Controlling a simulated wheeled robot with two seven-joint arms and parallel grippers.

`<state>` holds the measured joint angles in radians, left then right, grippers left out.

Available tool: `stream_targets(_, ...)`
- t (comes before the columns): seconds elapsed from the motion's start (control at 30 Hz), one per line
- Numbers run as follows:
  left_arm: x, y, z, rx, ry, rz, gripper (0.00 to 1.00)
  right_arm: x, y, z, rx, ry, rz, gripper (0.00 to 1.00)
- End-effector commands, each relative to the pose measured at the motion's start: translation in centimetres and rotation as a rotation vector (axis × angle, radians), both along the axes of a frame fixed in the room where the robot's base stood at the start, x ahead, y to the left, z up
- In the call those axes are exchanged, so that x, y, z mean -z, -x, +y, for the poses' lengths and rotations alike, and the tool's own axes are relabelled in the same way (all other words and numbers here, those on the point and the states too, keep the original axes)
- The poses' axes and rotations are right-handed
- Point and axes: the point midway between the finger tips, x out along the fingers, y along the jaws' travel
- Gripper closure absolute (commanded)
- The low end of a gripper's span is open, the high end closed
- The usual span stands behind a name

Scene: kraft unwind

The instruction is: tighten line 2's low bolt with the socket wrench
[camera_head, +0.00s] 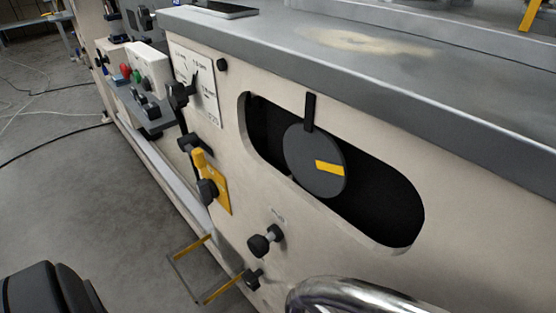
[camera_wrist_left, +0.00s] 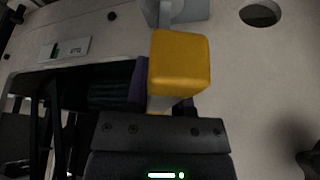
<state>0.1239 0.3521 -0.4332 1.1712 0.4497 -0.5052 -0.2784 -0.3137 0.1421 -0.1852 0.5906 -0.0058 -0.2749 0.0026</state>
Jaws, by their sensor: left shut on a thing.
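In the left wrist view my left gripper (camera_wrist_left: 165,108) shows its dark palm at the bottom. It is shut on a yellow block-shaped thing (camera_wrist_left: 180,62), which may be a tool's handle. The rest of that thing is hidden, and no socket can be made out. I cannot make out the gripper in the head view. No bolt is clearly recognisable as line 2's low bolt. My right gripper is not in view.
A beige machine panel (camera_head: 350,250) carries black knobs (camera_head: 265,240), a yellow lever (camera_head: 205,170) and a slot with a dark disc (camera_head: 315,160). A thin yellow-and-grey frame (camera_head: 207,297) juts out low. The grey floor (camera_head: 70,190) at the left is mostly clear, with cables.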

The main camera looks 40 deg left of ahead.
Motion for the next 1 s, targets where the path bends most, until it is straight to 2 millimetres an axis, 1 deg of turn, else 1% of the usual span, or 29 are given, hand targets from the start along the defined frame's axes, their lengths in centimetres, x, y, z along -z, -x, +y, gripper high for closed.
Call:
stream_targets(0.3, 0.31, -0.03, -0.01, 0.0, 0.0, -0.001, 1.0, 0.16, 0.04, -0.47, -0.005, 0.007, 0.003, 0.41)
stream_targets(0.57, 0.36, -0.04, -0.02, 0.0, 0.001, -0.002, 1.0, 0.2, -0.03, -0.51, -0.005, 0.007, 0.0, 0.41)
stream_targets(1.0, 0.63, -0.02, -0.02, 0.0, 0.0, -0.001, 1.0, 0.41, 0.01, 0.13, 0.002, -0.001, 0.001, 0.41)
